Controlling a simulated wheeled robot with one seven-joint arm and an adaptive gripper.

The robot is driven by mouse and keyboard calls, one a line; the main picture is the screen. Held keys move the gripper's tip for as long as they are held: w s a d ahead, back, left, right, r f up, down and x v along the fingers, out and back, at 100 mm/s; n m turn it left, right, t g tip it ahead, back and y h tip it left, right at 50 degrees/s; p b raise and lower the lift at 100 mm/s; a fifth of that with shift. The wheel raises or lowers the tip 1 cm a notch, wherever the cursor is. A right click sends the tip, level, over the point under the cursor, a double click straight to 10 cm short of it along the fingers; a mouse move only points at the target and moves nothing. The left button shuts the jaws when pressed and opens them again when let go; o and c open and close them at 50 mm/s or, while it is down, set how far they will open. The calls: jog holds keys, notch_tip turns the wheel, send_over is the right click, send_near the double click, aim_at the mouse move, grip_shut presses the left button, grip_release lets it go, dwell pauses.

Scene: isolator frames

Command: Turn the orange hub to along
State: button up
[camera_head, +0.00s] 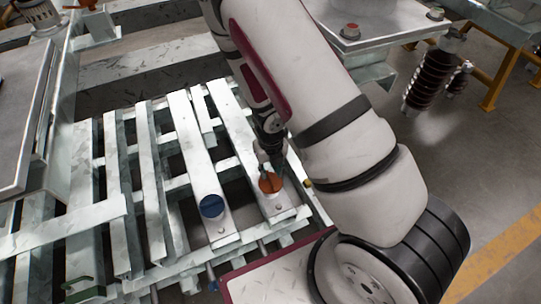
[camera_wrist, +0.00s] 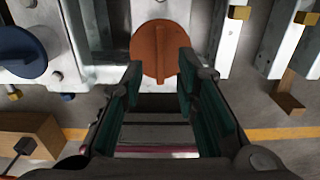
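The orange hub (camera_wrist: 160,50) is a round disc on a pale metal bar, with a raised ridge running up and down in the wrist view. It also shows in the head view (camera_head: 270,183), partly covered by my gripper (camera_head: 268,165). In the wrist view my gripper (camera_wrist: 158,75) is open, its dark green-padded fingers apart at the lower left and right of the hub. Nothing is held between them. I cannot tell whether either fingertip touches the hub.
A blue hub (camera_head: 212,206) sits on the neighbouring bar to the left; it also shows in the wrist view (camera_wrist: 22,52). Pale slatted metal frames (camera_head: 150,185) surround both hubs. A wooden block (camera_wrist: 30,140) shows at lower left. Dark ribbed insulators (camera_head: 430,80) stand at the right.

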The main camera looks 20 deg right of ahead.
aim_at(271, 178)
notch_tip(271, 178, up, 8)
dwell(0.5)
jog(key=shift+f, duration=0.1)
dwell(0.4)
